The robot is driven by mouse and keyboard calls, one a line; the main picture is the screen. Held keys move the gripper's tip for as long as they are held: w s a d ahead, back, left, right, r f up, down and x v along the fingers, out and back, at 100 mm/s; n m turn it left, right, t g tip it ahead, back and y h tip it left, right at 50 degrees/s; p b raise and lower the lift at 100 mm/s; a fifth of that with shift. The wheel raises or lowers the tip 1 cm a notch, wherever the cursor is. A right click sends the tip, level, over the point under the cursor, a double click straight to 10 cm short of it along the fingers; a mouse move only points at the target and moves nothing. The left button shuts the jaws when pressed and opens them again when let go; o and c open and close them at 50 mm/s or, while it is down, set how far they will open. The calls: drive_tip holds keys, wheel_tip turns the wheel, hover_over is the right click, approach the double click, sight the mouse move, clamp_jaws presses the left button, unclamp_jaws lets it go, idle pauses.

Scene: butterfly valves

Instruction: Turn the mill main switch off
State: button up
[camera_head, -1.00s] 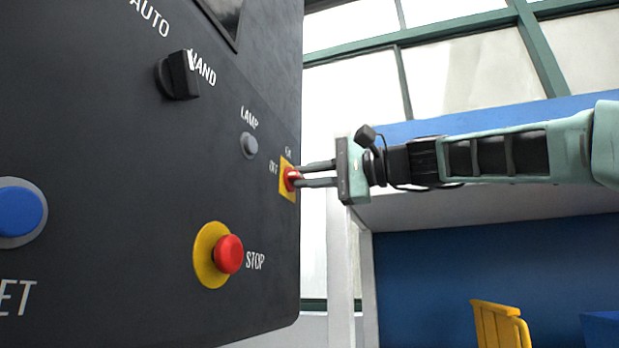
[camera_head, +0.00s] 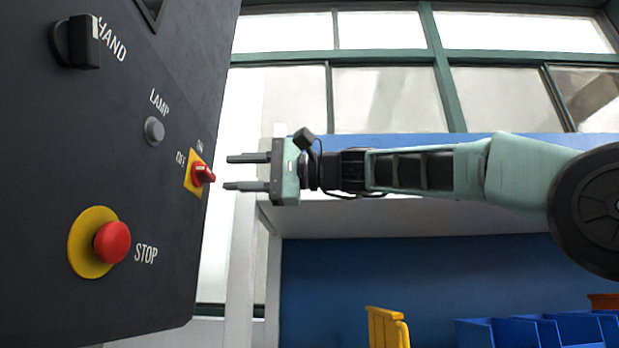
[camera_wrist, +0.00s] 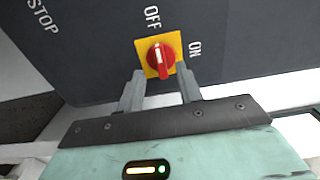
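The mill main switch (camera_head: 202,174) is a red knob on a yellow plate, near the right edge of the dark panel (camera_head: 110,190). In the head view OFF is left of it and ON above it. In the wrist view the knob (camera_wrist: 161,57) has its handle in line with the OFF label, with a white mark toward that label; ON is to the right. My gripper (camera_head: 244,173) is open and empty, right of the switch and apart from it. In the wrist view its fingertips (camera_wrist: 162,82) point at the plate's lower side, one on each side of the knob.
A red STOP button (camera_head: 112,242) on a yellow ring sits below the switch. A grey LAMP button (camera_head: 154,130) and a black HAND selector (camera_head: 78,42) are above left. Free space lies right of the panel; blue bins (camera_head: 530,331) stand far behind.

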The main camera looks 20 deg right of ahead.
drive_tip(key=b+v, duration=0.2)
drive_tip(key=v, duration=1.1)
drive_tip(key=shift+d, duration=0.2)
drive_tip(key=s+a+f+g+h, duration=0.1)
drive_tip(key=a+f+h, duration=0.25)
drive_tip(key=f, duration=0.75)
drive_tip(key=s+a+f+n+g+h, duration=0.15)
drive_tip(key=a+f, duration=0.25)
drive_tip(key=f, duration=0.8)
drive_tip(key=s+a+f+g+h, duration=0.1)
drive_tip(key=a+f+g+h, duration=0.2)
drive_tip(key=f, duration=0.8)
drive_tip(key=s+d+f+n+h, duration=0.3)
drive_tip(key=s+f, duration=0.4)
drive_tip(key=f, duration=0.2)
drive_tip(key=s+d+f+n+h, duration=0.2)
drive_tip(key=s+f+n+h, duration=0.15)
drive_tip(key=s+f, duration=0.45)
drive_tip(key=s+d+f+n+h, duration=0.25)
drive_tip(key=s+f, duration=0.35)
drive_tip(key=f, duration=0.4)
wheel_tip(320, 180, up, 13)
drive_tip(key=p, duration=1.3)
drive_tip(key=shift+r+n+g+y, duration=0.15)
drive_tip(key=shift+n+g+y, duration=0.2)
drive_tip(key=shift+n, duration=0.1)
